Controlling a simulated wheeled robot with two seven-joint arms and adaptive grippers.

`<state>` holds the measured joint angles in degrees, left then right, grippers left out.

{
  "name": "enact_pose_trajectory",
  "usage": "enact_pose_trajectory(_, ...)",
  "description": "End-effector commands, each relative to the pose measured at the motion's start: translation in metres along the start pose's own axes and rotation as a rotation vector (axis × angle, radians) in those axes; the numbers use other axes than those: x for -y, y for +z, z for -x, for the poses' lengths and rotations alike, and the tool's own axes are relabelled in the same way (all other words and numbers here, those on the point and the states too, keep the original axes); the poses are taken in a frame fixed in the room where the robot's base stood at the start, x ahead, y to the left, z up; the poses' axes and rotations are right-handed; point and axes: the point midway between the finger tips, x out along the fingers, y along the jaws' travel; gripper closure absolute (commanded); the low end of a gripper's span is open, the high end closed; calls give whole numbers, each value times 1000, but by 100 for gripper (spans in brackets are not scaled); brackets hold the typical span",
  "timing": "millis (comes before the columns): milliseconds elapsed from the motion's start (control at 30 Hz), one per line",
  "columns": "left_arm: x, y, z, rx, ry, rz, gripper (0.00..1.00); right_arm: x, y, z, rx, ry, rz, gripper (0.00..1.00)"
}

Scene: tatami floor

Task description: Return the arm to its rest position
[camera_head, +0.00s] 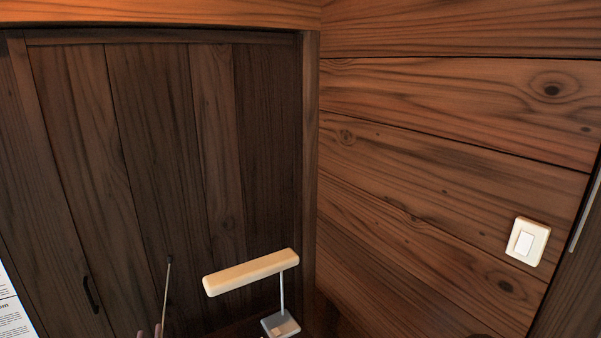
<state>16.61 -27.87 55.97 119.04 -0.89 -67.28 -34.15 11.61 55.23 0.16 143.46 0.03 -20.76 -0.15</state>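Neither of my grippers shows in the head view, and no part of either arm can be made out with certainty. Whether the grippers are open or shut, and what they are near, is hidden from this view.
A desk lamp (250,272) with a cream head and grey base stands at the bottom centre. A thin rod (167,295) rises left of it. Dark wooden door panels (150,150) with a black handle (91,295) fill the left. A light switch (526,242) is on the right plank wall.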

Motion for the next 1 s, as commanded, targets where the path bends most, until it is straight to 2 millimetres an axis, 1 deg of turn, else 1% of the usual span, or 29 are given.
enact_pose_trajectory(367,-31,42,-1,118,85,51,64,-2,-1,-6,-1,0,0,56)
enact_pose_trajectory(567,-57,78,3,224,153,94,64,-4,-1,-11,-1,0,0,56)
enact_pose_trajectory(667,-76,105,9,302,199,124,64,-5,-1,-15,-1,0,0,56)
enact_pose_trajectory(767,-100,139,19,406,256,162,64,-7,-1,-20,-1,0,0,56)
enact_pose_trajectory(800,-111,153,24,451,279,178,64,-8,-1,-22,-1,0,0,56)
enact_pose_trajectory(867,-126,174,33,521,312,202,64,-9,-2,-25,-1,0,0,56)
enact_pose_trajectory(1000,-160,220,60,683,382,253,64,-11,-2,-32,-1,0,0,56)
